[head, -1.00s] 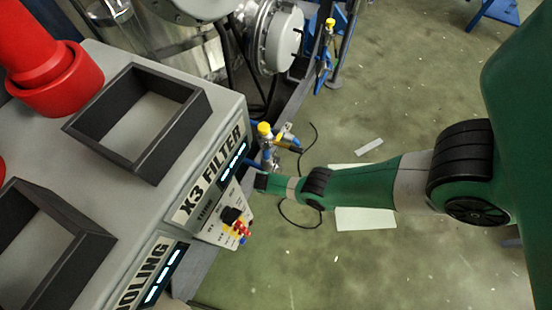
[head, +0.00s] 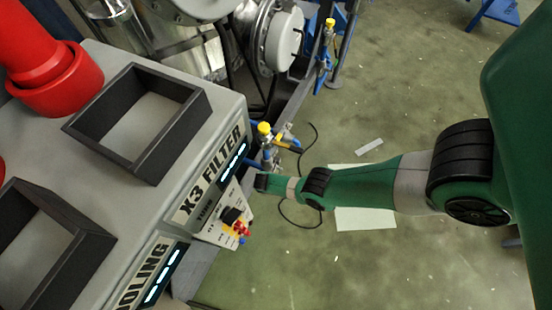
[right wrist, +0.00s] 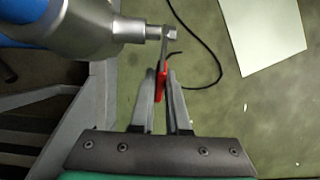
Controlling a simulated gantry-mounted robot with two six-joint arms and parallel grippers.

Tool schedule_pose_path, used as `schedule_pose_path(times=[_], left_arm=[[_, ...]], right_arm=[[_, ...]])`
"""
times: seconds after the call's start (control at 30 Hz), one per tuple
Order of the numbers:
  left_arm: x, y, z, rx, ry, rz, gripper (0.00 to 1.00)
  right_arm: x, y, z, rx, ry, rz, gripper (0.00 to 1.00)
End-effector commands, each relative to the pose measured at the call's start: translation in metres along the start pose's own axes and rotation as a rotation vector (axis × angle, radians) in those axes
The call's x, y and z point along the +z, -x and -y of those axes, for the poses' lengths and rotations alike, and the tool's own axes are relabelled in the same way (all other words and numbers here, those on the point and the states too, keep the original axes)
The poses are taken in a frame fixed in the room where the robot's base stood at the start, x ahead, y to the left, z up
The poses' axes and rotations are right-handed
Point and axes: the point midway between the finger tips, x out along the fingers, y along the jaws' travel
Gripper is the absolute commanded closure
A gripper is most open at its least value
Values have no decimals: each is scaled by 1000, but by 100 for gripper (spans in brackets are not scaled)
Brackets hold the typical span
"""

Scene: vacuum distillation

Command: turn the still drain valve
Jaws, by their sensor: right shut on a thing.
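The drain valve shows in the right wrist view as a grey metal body (right wrist: 90,27) with a blue part at its left and a thin stem reaching right. Its red lever handle (right wrist: 161,80) hangs from the end of that stem. My right gripper (right wrist: 162,88) is shut on the red lever, with one finger on each side of it. In the head view my right arm comes in from the right and its wrist end (head: 262,182) is beside the filter panel, below blue and yellow-capped valve fittings (head: 266,140). The lever is hidden there. My left gripper is not in view.
The grey X3 FILTER console (head: 215,170) with knob and coloured buttons stands close left of my wrist. A black cable (head: 300,222) and pale sheets (head: 365,219) lie on the green floor. A metal frame rail (right wrist: 92,100) runs left of the gripper. Floor to the right is open.

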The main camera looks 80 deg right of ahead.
Motion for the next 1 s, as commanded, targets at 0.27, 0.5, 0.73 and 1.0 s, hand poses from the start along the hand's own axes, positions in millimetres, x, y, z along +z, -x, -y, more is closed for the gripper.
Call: schedule_pose_path(times=[0.27, 0.5, 0.73, 1.0], left_arm=[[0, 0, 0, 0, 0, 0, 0], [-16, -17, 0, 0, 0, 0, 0], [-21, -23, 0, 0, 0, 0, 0], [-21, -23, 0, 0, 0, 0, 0]], right_arm=[[0, 0, 0, 0, 0, 0, 100], [3, 13, 1, -5, -7, -137, 100], [1, 21, 0, -4, -6, -339, 100], [-1, 22, -1, 1, 0, -374, 100]])
